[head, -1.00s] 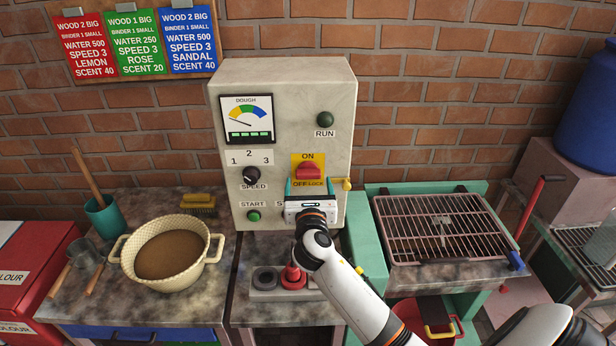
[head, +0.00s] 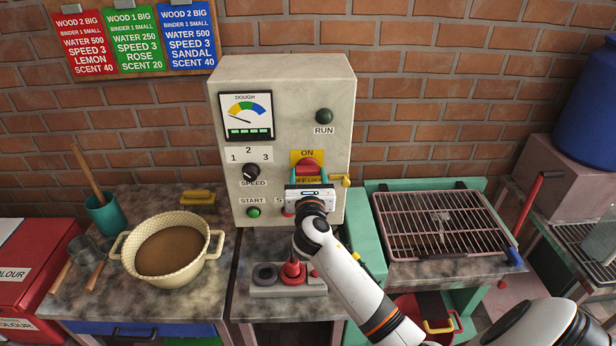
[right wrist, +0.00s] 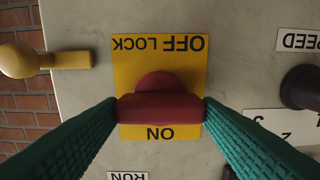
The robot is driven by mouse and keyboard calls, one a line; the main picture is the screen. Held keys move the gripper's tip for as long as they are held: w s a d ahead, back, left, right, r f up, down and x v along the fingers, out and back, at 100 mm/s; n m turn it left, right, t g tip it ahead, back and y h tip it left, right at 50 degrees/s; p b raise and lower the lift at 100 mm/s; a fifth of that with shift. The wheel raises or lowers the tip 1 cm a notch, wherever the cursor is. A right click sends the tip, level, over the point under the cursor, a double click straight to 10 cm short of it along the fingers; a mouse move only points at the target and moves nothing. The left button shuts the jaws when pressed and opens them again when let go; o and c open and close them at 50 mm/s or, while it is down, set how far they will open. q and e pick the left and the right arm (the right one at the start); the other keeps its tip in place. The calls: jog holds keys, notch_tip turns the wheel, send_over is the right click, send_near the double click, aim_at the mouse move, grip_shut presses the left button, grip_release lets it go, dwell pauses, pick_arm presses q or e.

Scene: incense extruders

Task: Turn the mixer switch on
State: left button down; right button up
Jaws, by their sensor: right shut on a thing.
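The mixer switch is a red rotary-looking handle (head: 308,165) on a yellow plate marked ON and OFF LOCK, on the front of the cream mixer panel (head: 285,80). In the right wrist view, which shows the panel upside down, the red handle (right wrist: 160,108) lies across the plate (right wrist: 190,70), close beside the word ON. My right gripper (right wrist: 160,110) has a green finger touching each end of the handle and is shut on it. In the head view the right gripper (head: 308,178) partly hides the OFF LOCK label. My left gripper is not in view.
A yellow knob (head: 343,181) sticks out right of the switch. The speed knob (head: 251,172), green start button (head: 254,212) and run lamp (head: 324,116) share the panel. A pot (head: 210,262) stands at left; a wire rack (head: 440,224) is at right.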

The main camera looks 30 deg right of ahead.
jog(key=m, duration=0.4)
jog(key=shift+f, duration=0.1)
jog(key=m+b, duration=0.1)
jog(key=m, duration=0.3)
jog(key=shift+m, duration=0.4)
jog(key=m+b, duration=0.2)
jog(key=m, duration=0.3)
jog(key=shift+f, duration=0.1)
jog(key=shift+m+b, duration=0.6)
jog(key=shift+m, duration=1.4)
jog(key=o, duration=1)
jog(key=shift+s, duration=0.1)
